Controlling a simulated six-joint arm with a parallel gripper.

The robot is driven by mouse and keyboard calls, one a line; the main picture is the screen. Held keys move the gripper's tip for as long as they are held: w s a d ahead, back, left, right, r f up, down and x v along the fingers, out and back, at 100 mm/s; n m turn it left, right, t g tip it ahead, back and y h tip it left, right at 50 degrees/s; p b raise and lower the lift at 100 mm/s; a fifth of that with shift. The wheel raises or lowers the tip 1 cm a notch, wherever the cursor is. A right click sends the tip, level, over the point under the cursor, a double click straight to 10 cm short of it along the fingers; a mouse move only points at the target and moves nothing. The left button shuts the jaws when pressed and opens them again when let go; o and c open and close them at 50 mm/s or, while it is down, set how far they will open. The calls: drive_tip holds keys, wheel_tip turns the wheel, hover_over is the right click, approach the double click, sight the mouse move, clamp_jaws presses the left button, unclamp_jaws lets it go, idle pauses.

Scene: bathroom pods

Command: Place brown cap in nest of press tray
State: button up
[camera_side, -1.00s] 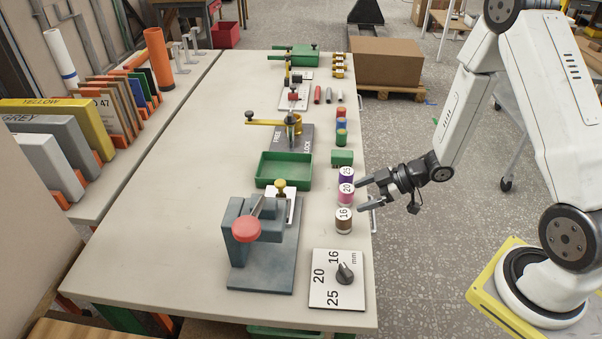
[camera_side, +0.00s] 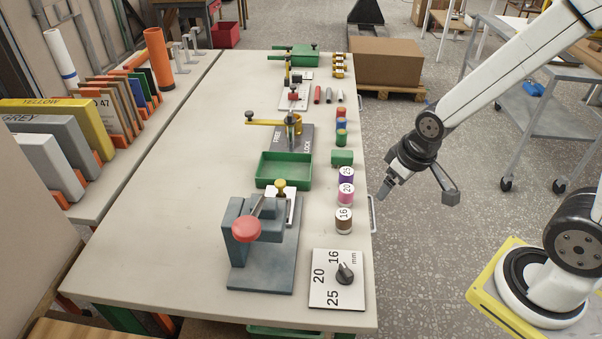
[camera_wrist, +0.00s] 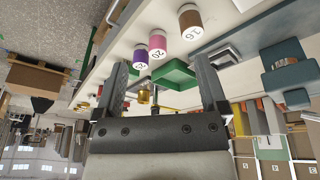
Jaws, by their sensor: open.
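The brown cap (camera_side: 344,220), marked 16, stands on the right side of the bench, nearest the camera in a row with a pink cap (camera_side: 346,194) and a purple cap (camera_side: 346,175). The brown cap also shows at the top of the wrist view (camera_wrist: 190,20). The grey press (camera_side: 262,240) with a red knob stands left of the brown cap, with a small white tray (camera_side: 283,205) behind its head; the nest is not clear at this size. My gripper (camera_side: 384,192) is off the bench's right edge, apart from the caps. It is open and empty in the wrist view (camera_wrist: 165,90).
A dial plate (camera_side: 337,279) marked 16, 20 and 25 lies at the near right corner. A green tray (camera_side: 284,169) sits behind the press. Clamps and more coloured cylinders stand farther back. The left of the bench is clear.

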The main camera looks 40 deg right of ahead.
drive_tip(key=shift+s+a+r+m+g, duration=0.3)
drive_tip(key=shift+s+a, duration=0.35)
drive_tip(key=shift+s, duration=0.15)
drive_tip(key=shift+o, duration=0.4)
drive_tip(key=n+g, duration=0.2)
drive_tip(key=n, duration=0.8)
hover_over(345, 214)
drive_tip(key=f, duration=0.6)
drive_tip(key=shift+s+d, duration=0.2)
drive_tip(key=shift+s, duration=0.2)
drive_tip(key=shift+w+a+f+n+g, duration=0.3)
drive_tip(key=shift+w+f+n, duration=0.1)
drive_tip(key=shift+n, duration=0.2)
drive_tip(key=shift+d+f, duration=0.1)
drive_tip(key=shift+f, duration=1.2)
